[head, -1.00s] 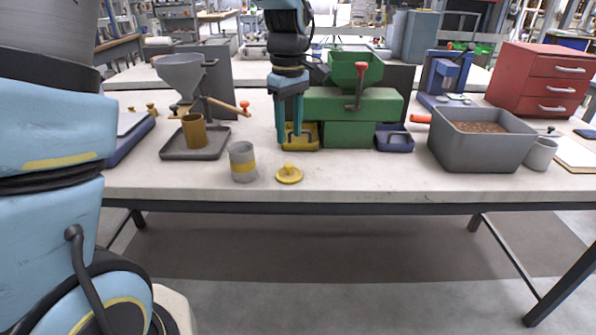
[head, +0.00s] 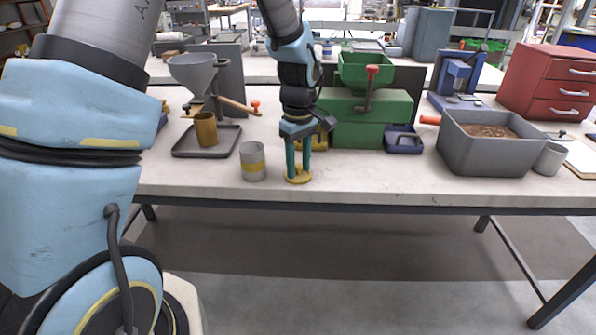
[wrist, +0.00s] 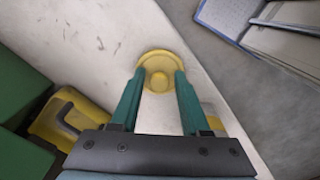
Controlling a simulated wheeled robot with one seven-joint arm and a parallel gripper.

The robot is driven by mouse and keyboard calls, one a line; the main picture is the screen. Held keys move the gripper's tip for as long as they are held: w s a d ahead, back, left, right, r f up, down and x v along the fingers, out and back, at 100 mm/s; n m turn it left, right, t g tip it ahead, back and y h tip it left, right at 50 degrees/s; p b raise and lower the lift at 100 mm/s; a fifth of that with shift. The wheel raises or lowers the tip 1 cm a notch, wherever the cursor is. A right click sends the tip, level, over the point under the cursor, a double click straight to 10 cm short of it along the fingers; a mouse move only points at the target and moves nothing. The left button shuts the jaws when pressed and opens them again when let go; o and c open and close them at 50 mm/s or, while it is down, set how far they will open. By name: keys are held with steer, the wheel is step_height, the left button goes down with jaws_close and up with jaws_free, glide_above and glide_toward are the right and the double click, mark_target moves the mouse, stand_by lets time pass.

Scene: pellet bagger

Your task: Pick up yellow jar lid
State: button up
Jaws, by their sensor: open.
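The yellow jar lid (head: 298,177) lies flat on the workbench near its front edge. It is round with a raised centre knob, which shows in the wrist view (wrist: 159,79). My gripper (head: 298,174) points down over the lid with its teal fingers open. In the wrist view the fingers (wrist: 157,88) stand on either side of the knob, with a gap to it on both sides. In the head view the fingertips partly cover the lid. I cannot tell whether they touch it.
The green bagger (head: 372,120) and a yellow tray (wrist: 62,118) are behind. A blue tray (head: 403,140) and a grey pellet bin (head: 478,155) are to the right. The bench's front edge is close.

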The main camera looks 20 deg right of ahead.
jaws_close()
stand_by(0.4)
